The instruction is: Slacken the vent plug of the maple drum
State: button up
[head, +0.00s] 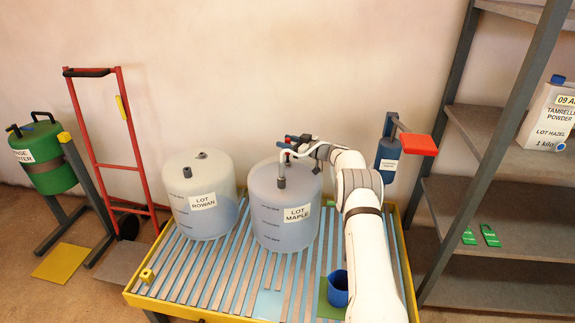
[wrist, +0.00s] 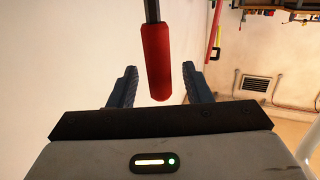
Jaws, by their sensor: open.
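The maple drum (head: 265,208) is a translucent pale drum with bluish contents, labelled LOT MAPLE, standing upright on the slatted table. I cannot tell whether this fitting is the vent plug; my arm hides part of the lid. My gripper (head: 290,143) is above the drum top, its dark blue fingers apart. In the wrist view a red handle (wrist: 157,60) on a dark rod lies between the open fingers, with gaps on both sides.
The rowan drum (head: 180,207) stands to the left on the yellow-edged table (head: 215,312). A blue cup (head: 338,290) is at the front right, near my arm. A blue post with a red plate (head: 420,145) stands behind my arm. Shelving (head: 480,205) is at right.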

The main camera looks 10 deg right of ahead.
jog(key=shift+d, duration=0.1)
jog(key=p+v, duration=0.1)
jog(key=v, duration=0.6)
jog(key=shift+s+d, duration=0.2)
jog(key=shift+s, duration=0.05)
